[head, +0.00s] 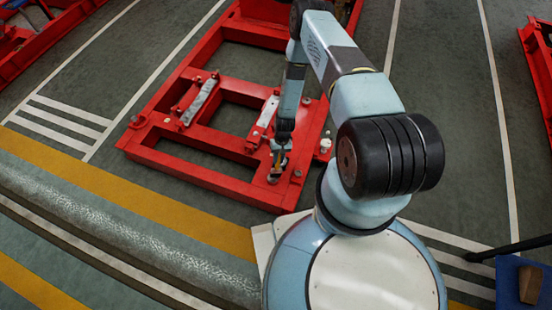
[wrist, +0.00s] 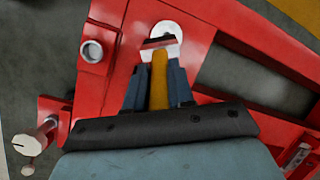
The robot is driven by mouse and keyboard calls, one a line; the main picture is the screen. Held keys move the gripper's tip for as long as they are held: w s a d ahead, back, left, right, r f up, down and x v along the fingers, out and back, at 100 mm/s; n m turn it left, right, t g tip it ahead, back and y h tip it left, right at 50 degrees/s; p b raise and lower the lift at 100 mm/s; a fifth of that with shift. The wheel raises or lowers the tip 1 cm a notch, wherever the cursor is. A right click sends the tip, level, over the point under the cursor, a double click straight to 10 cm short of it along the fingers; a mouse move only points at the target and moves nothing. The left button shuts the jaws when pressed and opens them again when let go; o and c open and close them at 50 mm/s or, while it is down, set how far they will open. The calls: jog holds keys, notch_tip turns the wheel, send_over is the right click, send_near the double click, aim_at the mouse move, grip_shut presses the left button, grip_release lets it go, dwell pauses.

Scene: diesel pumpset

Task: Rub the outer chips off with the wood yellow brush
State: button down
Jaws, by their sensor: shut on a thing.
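My gripper (wrist: 155,88) is shut on the yellow handle of the wood brush (wrist: 159,78). I cannot tell whether the bristles touch the pad. In the head view my gripper (head: 280,150) is low over the near right corner of the red frame (head: 190,167), with the pad (head: 273,179) just below. No separate chips can be made out; the brush head hides part of the pad.
Grey mounting strips (head: 199,102) and several bolts stand up from the frame. A pale-topped post (head: 325,146) stands at its right edge. A blue surface with a brown block (head: 530,284) is at the lower right. Grey floor with painted lines (head: 65,118) lies open to the left.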

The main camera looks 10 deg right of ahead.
jog(key=shift+f, duration=0.1)
jog(key=shift+s+a, duration=0.75)
jog(key=shift+s, duration=0.35)
jog(key=shift+w+d, duration=0.1)
jog(key=shift+w+d+r, duration=0.2)
jog(key=shift+w+d, duration=0.45)
jog(key=shift+w, duration=0.35)
jog(key=shift+s+a, duration=0.1)
